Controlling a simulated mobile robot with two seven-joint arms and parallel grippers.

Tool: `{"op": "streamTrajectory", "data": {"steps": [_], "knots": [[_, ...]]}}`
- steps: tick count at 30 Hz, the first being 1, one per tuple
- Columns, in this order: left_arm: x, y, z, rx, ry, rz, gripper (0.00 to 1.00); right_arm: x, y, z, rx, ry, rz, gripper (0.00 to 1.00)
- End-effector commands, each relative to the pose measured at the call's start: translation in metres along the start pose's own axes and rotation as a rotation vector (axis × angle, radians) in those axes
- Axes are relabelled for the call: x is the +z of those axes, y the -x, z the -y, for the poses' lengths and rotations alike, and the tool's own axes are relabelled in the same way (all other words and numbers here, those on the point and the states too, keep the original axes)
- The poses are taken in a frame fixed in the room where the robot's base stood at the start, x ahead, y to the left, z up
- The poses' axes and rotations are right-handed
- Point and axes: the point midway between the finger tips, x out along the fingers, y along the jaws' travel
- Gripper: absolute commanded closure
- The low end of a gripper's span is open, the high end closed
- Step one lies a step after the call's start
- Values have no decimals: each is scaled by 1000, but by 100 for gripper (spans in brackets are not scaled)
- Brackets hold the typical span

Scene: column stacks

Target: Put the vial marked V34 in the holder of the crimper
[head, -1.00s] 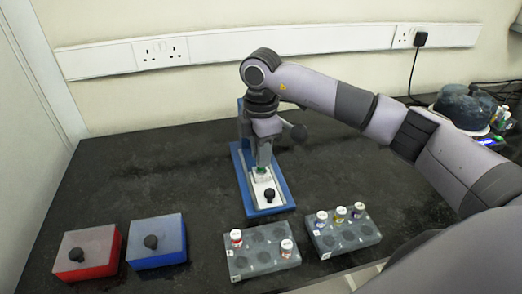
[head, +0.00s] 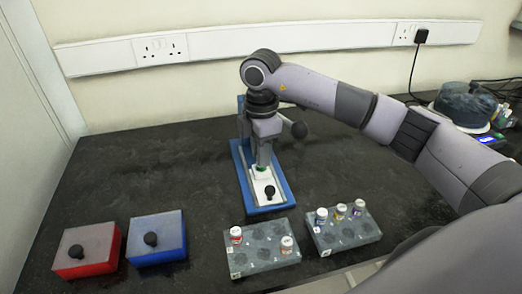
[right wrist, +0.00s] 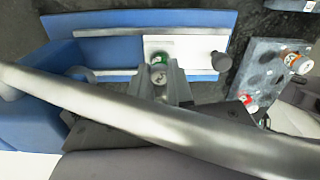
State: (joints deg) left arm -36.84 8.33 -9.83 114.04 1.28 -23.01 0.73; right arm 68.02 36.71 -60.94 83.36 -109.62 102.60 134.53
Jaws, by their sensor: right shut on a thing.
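The crimper (head: 283,199) is a blue stand with a white slide that carries a black knob; the slide also shows in the right wrist view (right wrist: 195,48). My right gripper (head: 264,161) points down at the slide, behind the knob. In the right wrist view its fingers (right wrist: 163,84) are shut on a small vial (right wrist: 159,76) with green near its top. The vial is at the slide, where the holder sits. I cannot tell whether it rests in the holder, and its mark is not readable. My left gripper is not in view.
Two grey racks with capped vials stand in front, one left (head: 262,262) and one right (head: 345,238). A red box (head: 87,250) and a blue box (head: 157,238) with black knobs are at the left. A domed device (head: 466,105) stands at the far right. The bench's left middle is clear.

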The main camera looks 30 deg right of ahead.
Motion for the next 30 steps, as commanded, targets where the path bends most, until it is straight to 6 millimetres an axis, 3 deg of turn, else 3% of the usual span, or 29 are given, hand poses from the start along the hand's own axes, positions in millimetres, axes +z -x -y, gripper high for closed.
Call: {"op": "streamTrajectory", "data": {"steps": [19,20,22,28,29,30], "knots": [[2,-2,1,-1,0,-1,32,0,-10,0,0,0,0,100],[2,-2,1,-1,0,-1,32,0,-10,0,0,0,0,72],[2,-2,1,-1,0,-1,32,0,-10,0,0,0,0,50],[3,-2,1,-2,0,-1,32,0,-10,0,0,0,0,49],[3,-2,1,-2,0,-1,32,0,-10,0,0,0,0,46],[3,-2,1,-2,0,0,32,0,-10,0,0,0,0,33]]}}
